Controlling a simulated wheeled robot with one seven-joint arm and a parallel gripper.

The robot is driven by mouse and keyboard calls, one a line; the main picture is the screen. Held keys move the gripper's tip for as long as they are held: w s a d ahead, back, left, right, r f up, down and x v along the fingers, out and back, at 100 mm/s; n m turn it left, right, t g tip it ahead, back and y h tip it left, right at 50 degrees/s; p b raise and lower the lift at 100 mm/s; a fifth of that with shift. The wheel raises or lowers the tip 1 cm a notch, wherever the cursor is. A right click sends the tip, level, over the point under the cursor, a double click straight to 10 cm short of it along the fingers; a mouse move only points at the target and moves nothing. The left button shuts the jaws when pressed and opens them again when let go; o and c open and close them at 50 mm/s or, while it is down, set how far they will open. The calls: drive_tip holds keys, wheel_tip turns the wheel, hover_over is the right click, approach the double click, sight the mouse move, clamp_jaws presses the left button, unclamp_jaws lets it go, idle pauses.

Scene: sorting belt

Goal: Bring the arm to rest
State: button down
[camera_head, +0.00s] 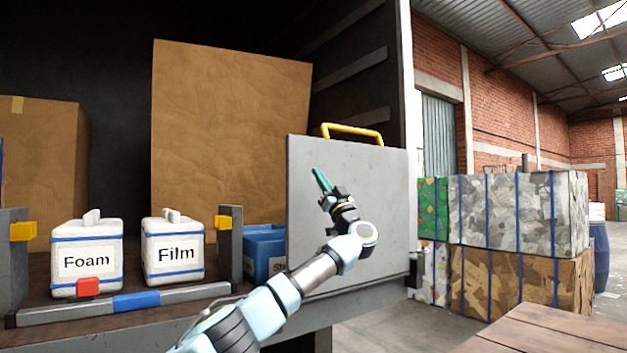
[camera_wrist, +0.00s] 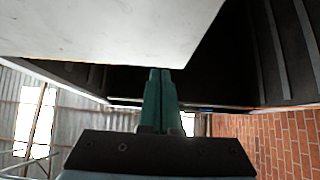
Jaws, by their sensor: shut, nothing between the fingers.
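My arm reaches up from the bottom of the head view, and my gripper (camera_head: 318,172) is raised in front of a grey panel (camera_head: 390,190) with a yellow handle on top. Its green fingers point up and to the left. In the wrist view my gripper (camera_wrist: 160,72) shows its two green fingers together, with nothing between them. The pale panel (camera_wrist: 110,30) fills the upper left of the wrist view. I cannot tell whether the fingers touch it.
White containers labelled Foam (camera_head: 87,262) and Film (camera_head: 176,252) stand at the left behind a bar (camera_head: 85,311). A blue bin (camera_head: 264,242) is partly hidden by the panel. Strapped bales (camera_head: 520,215) and a wooden surface (camera_head: 550,333) are at the right.

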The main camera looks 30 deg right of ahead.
drive_tip(key=b+v, duration=0.2)
drive_tip(key=v, duration=0.7)
drive_tip(key=shift+d+f, duration=0.15)
drive_tip(key=shift+f, duration=0.15)
